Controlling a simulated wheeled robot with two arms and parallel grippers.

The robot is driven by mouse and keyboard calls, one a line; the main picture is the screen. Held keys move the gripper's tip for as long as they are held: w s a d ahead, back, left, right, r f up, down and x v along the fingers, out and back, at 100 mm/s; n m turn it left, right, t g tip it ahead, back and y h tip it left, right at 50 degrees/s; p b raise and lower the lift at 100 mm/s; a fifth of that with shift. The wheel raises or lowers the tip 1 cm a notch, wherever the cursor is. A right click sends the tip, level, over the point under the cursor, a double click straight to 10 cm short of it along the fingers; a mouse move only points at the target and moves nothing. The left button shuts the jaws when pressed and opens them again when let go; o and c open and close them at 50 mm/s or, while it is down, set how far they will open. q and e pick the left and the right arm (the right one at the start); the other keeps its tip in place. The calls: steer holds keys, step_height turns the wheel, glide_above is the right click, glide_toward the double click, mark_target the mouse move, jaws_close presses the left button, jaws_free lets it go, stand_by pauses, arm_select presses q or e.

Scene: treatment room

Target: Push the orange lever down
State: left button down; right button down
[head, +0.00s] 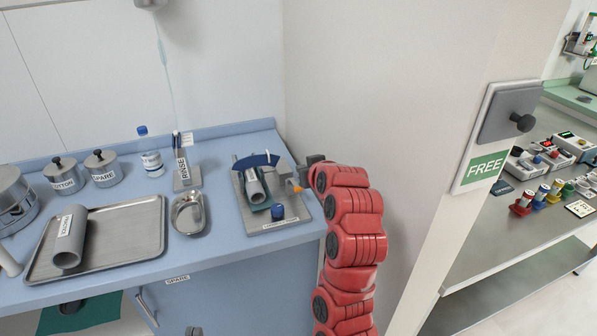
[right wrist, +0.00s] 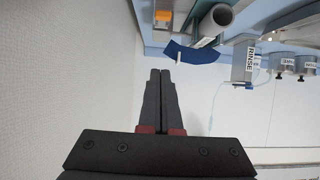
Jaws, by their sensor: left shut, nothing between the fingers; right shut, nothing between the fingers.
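The orange lever (head: 294,186) sticks out at the right side of a grey metal stand (head: 290,216) on the blue counter. The stand also bears a grey tube, a dark blue curved piece and a blue knob. In the right wrist view, the lever (right wrist: 162,16) shows at the top, beyond my fingertips and apart from them. My right gripper (right wrist: 160,73) is shut and empty; in the head view it is just above and behind the lever, partly hidden by my red arm. My left gripper (head: 194,331) shows only as small grey tips at the bottom edge, shut and empty.
A metal tray (head: 140,240) with a grey tube, a kidney dish (head: 188,214), the RINSE holder (head: 183,175), a bottle and lidded pots stand left of the lever's stand. A wall (head: 390,90) rises close on the right. A FREE sign (head: 484,168) hangs farther right.

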steer(key=shift+b+v, duration=0.3)
steer(key=shift+v, duration=1.95)
steer(key=shift+f, duration=0.1)
